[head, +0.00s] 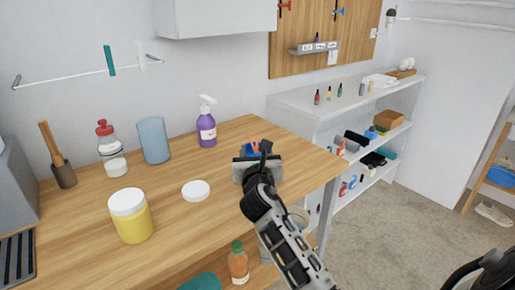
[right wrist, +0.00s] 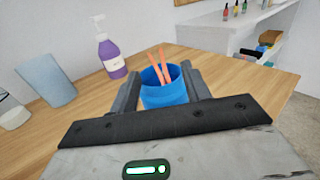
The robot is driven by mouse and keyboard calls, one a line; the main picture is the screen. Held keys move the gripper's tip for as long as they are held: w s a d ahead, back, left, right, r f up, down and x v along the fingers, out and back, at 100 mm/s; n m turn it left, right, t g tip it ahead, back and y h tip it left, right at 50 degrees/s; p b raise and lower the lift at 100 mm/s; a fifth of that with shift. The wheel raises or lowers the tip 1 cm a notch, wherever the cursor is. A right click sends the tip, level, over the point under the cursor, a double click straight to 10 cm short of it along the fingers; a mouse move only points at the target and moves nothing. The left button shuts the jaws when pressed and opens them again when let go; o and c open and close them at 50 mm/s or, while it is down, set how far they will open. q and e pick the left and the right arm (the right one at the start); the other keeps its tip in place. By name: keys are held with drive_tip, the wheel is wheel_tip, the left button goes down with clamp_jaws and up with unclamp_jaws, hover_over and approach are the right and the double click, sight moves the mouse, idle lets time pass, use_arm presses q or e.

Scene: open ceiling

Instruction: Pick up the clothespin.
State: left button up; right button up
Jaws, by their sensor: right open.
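An orange two-pronged piece (right wrist: 160,66), probably the clothespin, sticks up out of a blue cup (right wrist: 166,94) in the right wrist view. Its lower part is hidden inside the cup. In the head view the orange tips (head: 254,142) show just behind my right gripper (head: 257,158), which hides most of the cup. My right gripper is open and empty. In the right wrist view its two dark fingers stand to the left and right of the cup; whether they touch it cannot be told. My left gripper is not in view.
The tabletop's front middle is clear.

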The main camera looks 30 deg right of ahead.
sight(253, 145)
drive_tip(key=x, duration=0.5)
drive_tip(key=shift+w+a+r, duration=0.1)
drive_tip(key=shift+w+r, duration=0.05)
drive_tip(key=shift+w, duration=0.3)
